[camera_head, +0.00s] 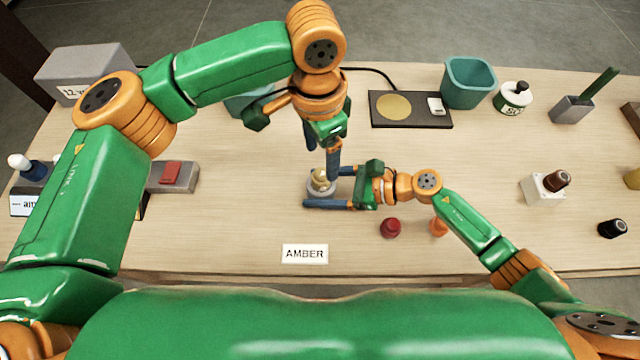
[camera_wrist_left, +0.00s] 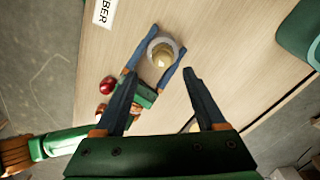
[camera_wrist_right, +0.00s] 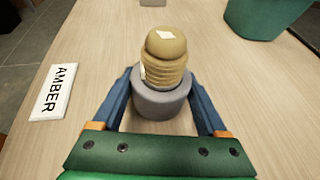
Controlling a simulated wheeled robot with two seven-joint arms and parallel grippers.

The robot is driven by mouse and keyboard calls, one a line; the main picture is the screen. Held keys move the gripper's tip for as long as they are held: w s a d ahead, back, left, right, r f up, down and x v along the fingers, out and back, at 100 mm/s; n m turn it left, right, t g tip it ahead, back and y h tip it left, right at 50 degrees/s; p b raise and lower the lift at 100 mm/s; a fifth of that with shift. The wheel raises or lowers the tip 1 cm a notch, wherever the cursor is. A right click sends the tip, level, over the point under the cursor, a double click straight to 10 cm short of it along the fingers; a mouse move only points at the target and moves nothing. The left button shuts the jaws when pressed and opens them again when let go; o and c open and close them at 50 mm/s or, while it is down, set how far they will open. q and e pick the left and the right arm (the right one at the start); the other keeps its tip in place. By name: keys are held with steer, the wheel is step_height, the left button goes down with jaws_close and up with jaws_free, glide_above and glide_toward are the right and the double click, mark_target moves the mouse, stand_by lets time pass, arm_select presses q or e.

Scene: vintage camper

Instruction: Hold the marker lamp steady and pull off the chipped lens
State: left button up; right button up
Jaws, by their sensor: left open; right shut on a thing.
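The marker lamp stands upright on the bench, with a round grey base (camera_wrist_right: 160,105) and a ribbed tan-yellow lens (camera_wrist_right: 165,62) on top. A pale patch marks the lens's top. The lens also shows in the left wrist view (camera_wrist_left: 161,58). My right gripper (camera_head: 322,187) is shut on the grey base, one finger on each side. My left gripper (camera_head: 322,158) points down above the lamp. It is open, and the left wrist view shows its fingers (camera_wrist_left: 160,72) apart with nothing between them. In the head view its fingers partly cover the lens.
A card reading AMBER (camera_head: 305,254) lies in front. A red lens (camera_head: 390,228) and an orange piece (camera_head: 438,227) lie near my right forearm. A teal bin (camera_head: 470,85) and a dark plate with a gold disc (camera_head: 393,107) stand behind. A red-switch box (camera_head: 171,174) is left.

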mark_target(321, 173)
arm_select(q)
steer(key=shift+w, duration=0.2)
steer(key=shift+f, duration=0.25)
step_height(321, 173, down, 7)
steer(key=shift+f, duration=0.15)
jaws_close()
stand_by(0.4)
steer(key=shift+r, duration=1.55)
